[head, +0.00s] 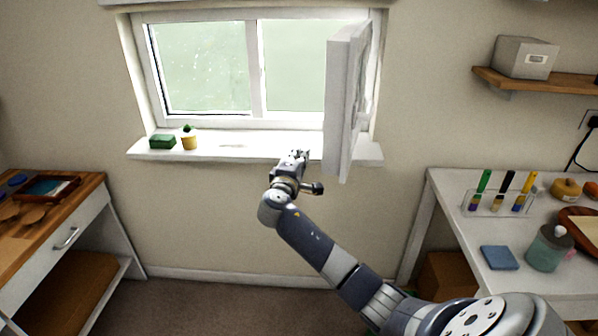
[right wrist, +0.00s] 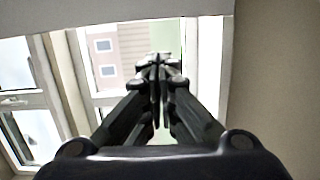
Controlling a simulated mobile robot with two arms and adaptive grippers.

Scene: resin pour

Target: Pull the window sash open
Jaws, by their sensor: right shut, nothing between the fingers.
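The window sash (head: 341,100) is the right-hand pane of the white window. It stands swung out into the room, roughly edge-on in the head view, and overhangs the sill (head: 230,148). My right gripper (head: 294,156) is in front of the sill, to the left of the sash's lower part. In the right wrist view its fingers (right wrist: 158,62) are together with nothing between them, and a white frame part spans the top and right behind them. Whether the gripper touches the sash cannot be told. My left gripper is not in view.
A green box (head: 162,142) and a small yellow pot (head: 189,141) stand at the sill's left end. A wooden-topped cabinet (head: 60,215) is at left. A shelf (head: 540,82) hangs upper right.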

